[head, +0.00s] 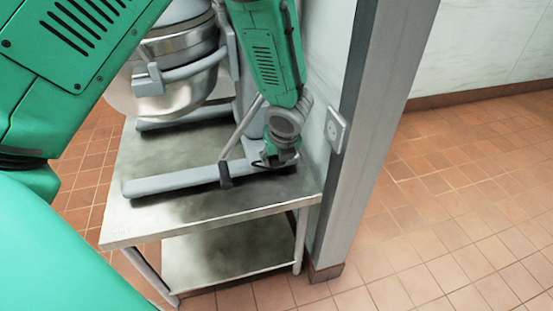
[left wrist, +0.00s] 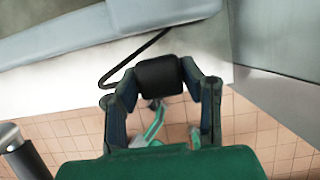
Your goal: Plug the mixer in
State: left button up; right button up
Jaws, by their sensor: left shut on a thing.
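The mixer (head: 180,75), with a steel bowl and grey legs, stands on a steel table (head: 150,225). My left gripper (head: 282,152) is low over the table's right part, beside the mixer's front leg. In the left wrist view its two fingers are shut on a black plug (left wrist: 161,77), one on each side. A black cord (left wrist: 128,63) loops from the plug toward the mixer's grey leg (left wrist: 110,25). A light wall outlet (head: 336,128) is on the pillar, right of the gripper and apart from it. The plug's prongs cannot be made out. My right gripper is not seen.
The grey metal pillar (head: 370,110) and white wall stand close to the table's right edge. A lower steel shelf (head: 225,255) is under the tabletop. The tiled floor (head: 450,200) right of the pillar is clear.

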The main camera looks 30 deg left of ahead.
pick_arm(q)
jog(key=shift+d+f+n+g, duration=0.1)
jog(key=shift+d+n+g, duration=0.25)
jog(key=shift+n, duration=0.55)
jog(key=s+d+r+n+g+h, duration=0.1)
jog(key=s+d+n+g, duration=0.2)
jog(key=s+d+n, duration=0.3)
jog(key=s+d+r+n+g+h, duration=0.1)
jog(key=s+d+n+g, duration=0.3)
jog(key=d+n, duration=1.3)
jog(key=shift+s+r+n+h, duration=0.3)
jog(key=shift+s+n+h, duration=0.45)
jog(key=shift+s, duration=0.25)
jog(key=shift+d, duration=0.1)
